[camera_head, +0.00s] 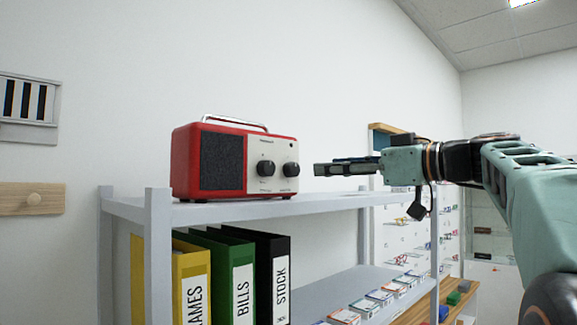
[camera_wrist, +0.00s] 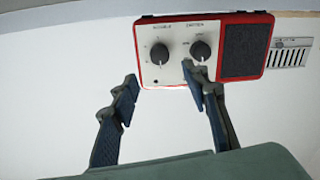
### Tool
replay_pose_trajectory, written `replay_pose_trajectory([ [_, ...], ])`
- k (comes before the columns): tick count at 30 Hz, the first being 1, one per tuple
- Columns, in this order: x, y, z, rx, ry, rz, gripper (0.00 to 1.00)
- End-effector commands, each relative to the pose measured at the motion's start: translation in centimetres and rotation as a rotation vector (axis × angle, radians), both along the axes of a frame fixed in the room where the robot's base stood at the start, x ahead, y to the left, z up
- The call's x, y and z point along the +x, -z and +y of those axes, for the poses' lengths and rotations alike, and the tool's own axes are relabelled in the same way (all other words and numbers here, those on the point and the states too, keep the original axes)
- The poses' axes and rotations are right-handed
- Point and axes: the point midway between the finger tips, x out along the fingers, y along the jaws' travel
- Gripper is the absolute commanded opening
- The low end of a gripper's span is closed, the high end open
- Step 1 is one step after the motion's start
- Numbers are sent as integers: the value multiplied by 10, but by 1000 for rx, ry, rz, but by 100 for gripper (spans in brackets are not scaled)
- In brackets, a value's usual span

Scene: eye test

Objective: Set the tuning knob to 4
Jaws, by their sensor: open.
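A red radio (camera_head: 209,160) with a pale front panel and dark speaker stands on the top shelf. Its panel has two dark round knobs, a left knob (camera_head: 265,168) and a right knob (camera_head: 290,169). The wrist view shows the radio upside down, with the right knob (camera_wrist: 159,53) at left and the left knob (camera_wrist: 200,50) beside it. The small labels are too blurred to read surely, so I cannot tell which knob is tuning. My gripper (camera_head: 317,169) is open and empty, just right of the radio. In the wrist view, its fingertips (camera_wrist: 160,76) straddle below the right knob, apart from it.
The grey shelf (camera_head: 335,201) has free room right of the radio. Yellow, green and black binders (camera_head: 272,280) stand below, with several small boxes (camera_head: 379,297) in a row. A wooden peg rail (camera_head: 15,196) is on the left wall.

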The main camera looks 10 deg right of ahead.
Motion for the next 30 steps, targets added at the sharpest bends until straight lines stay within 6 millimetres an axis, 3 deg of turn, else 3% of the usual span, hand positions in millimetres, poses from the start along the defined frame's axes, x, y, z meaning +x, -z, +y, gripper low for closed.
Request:
replay_pose_trajectory([
  [13,60,-2,49,1,-2,2,42],
  [26,69,0,56,-1,2,1,42],
  [30,69,0,56,-1,2,1,28],
])
